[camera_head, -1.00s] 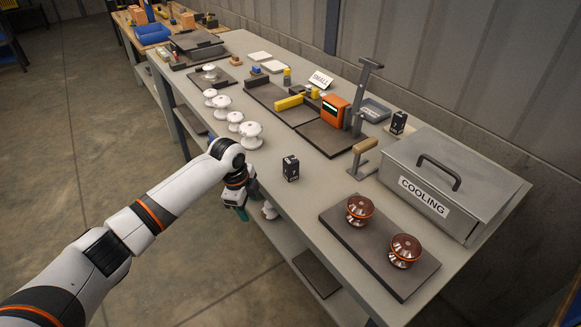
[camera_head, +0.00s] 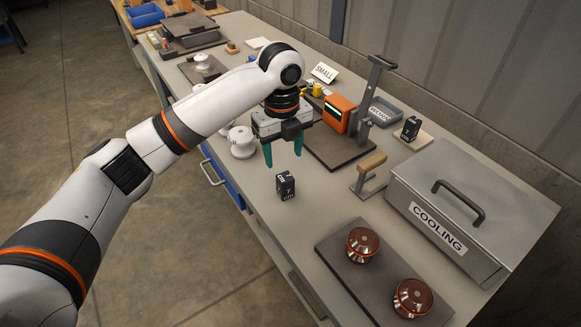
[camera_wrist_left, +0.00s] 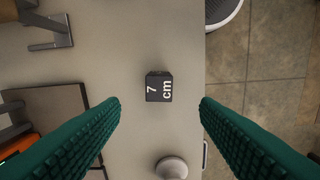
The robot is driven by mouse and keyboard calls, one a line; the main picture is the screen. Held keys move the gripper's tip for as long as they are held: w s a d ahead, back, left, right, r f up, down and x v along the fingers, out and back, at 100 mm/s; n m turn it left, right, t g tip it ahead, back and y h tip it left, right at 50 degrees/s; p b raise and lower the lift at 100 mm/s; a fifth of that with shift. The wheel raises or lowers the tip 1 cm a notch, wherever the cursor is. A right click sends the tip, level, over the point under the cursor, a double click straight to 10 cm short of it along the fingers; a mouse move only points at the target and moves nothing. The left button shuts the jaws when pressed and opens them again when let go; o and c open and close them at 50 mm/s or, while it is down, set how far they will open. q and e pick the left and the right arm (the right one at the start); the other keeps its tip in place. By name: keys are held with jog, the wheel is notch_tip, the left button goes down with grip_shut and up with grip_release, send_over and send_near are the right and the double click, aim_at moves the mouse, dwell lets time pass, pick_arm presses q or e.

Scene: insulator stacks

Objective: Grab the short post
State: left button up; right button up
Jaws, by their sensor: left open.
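A small black post (camera_head: 285,186) stands upright on the bench near its front edge. In the left wrist view this post (camera_wrist_left: 159,87) is seen from above, marked "7 cm", lying between the fingers in the picture. My left gripper (camera_head: 283,155) has green fingers pointing down, open and empty, above and slightly behind the post. Its fingers (camera_wrist_left: 160,103) are spread wide in the wrist view. Another black block (camera_head: 411,128) stands on a pale pad at the back right; its label is too small to read. My right gripper is not in view.
A dark plate with brown insulators (camera_head: 363,244) and a grey COOLING box (camera_head: 470,195) are on the right. A wooden-handled stand (camera_head: 369,168) and orange device (camera_head: 337,114) are behind the post. White insulators (camera_head: 242,141) stand left of it. Bench around the post is clear.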

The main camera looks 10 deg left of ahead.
aim_at(285, 186)
pick_arm(q)
jog(key=shift+w+d+f, duration=0.1)
jog(key=shift+f, duration=0.4)
jog(key=shift+w+d+f, duration=0.1)
jog(key=shift+f, duration=0.35)
jog(key=f, duration=0.1)
jog(key=s+f, duration=0.1)
jog(key=f, duration=0.1)
jog(key=shift+f+p, duration=0.2)
jog(key=shift+p, duration=0.1)
jog(key=shift+w+f, duration=0.1)
jog(key=shift+f, duration=0.25)
jog(key=shift+w+f, duration=0.1)
jog(key=shift+f, duration=0.2)
notch_tip(285, 186, down, 4)
jog(key=shift+a+r+p, duration=0.1)
jog(key=shift+r+p, duration=0.1)
jog(key=shift+p, duration=0.2)
jog(key=shift+f, duration=0.6)
jog(key=c, duration=1.2)
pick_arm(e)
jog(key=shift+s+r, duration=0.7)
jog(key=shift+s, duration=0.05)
pick_arm(q)
jog(key=shift+r, duration=0.1)
